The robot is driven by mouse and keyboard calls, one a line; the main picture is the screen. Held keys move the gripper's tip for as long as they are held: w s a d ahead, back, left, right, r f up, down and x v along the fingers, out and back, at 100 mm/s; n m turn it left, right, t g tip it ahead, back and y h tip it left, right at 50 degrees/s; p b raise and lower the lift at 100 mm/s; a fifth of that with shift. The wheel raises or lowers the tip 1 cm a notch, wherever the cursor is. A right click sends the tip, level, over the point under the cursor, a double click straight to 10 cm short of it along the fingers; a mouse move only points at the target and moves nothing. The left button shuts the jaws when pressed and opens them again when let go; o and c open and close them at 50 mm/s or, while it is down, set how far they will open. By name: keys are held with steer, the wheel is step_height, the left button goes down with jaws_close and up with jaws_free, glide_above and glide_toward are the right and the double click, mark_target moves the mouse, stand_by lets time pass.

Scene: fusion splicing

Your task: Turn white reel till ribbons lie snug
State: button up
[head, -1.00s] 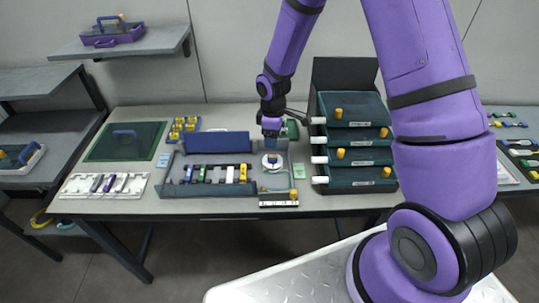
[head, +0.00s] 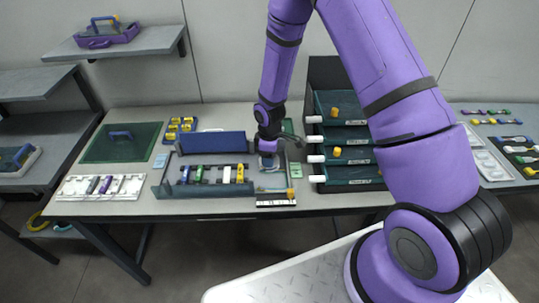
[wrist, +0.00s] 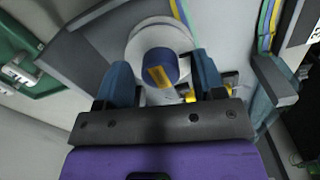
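The white reel (wrist: 150,35) shows in the wrist view as a pale round disc with a blue hub knob (wrist: 163,68) marked by a yellow stripe. My gripper (wrist: 161,66) is open, with one blue finger on each side of the knob and a visible gap on both sides. In the head view my gripper (head: 268,160) is over the reel and hides most of it. A coloured ribbon (wrist: 267,25) runs at the upper right of the wrist view, and another strip (wrist: 180,12) meets the reel's top. I cannot tell how snug they lie.
A grey tray (head: 165,191) with several coloured pieces lies left of my gripper. A dark drawer rack (head: 330,75) stands close on the right. A green mat (head: 95,150) and a white tray (head: 75,188) lie at the left of the table.

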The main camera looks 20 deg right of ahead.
steer(key=c, duration=0.8)
steer(key=shift+c, duration=0.2)
steer(key=shift+m, duration=0.3)
steer(key=m, duration=1.1)
steer(key=shift+m, duration=0.4)
steer(key=m, duration=1)
steer(key=shift+m, duration=2)
